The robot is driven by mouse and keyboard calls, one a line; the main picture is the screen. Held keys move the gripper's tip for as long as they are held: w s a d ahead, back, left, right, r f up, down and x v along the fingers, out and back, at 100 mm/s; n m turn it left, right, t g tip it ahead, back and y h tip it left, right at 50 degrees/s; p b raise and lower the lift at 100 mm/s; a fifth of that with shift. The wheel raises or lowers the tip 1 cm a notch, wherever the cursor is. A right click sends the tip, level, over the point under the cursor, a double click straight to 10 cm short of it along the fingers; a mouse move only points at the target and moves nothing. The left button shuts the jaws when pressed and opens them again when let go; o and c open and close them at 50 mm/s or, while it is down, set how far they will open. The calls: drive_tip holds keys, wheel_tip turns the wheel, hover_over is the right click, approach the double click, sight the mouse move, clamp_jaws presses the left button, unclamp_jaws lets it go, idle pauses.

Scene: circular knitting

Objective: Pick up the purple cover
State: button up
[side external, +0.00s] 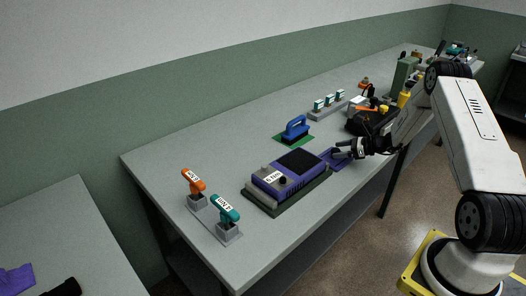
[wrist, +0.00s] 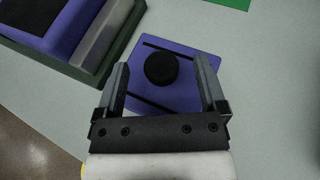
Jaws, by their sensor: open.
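The purple cover (wrist: 178,91) is a flat plate with a round black knob (wrist: 161,68) and dark lines on it. It lies on the grey table, and in the side external view it shows partly (side external: 331,160), with my gripper over its right side. My gripper (wrist: 161,76) is open, its two fingers one on each side of the knob in the wrist view. I see no contact, and the height above the cover is hard to tell. My gripper also shows in the side external view (side external: 340,153).
A purple and grey machine (side external: 287,177) on a dark green base stands close beside the cover. Orange (side external: 194,182) and teal (side external: 224,208) handles stand front left. A black tray (side external: 367,120) with tools lies behind my arm.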

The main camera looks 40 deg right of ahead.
sight(338, 150)
drive_tip(key=shift+x, duration=1.9)
clamp_jaws()
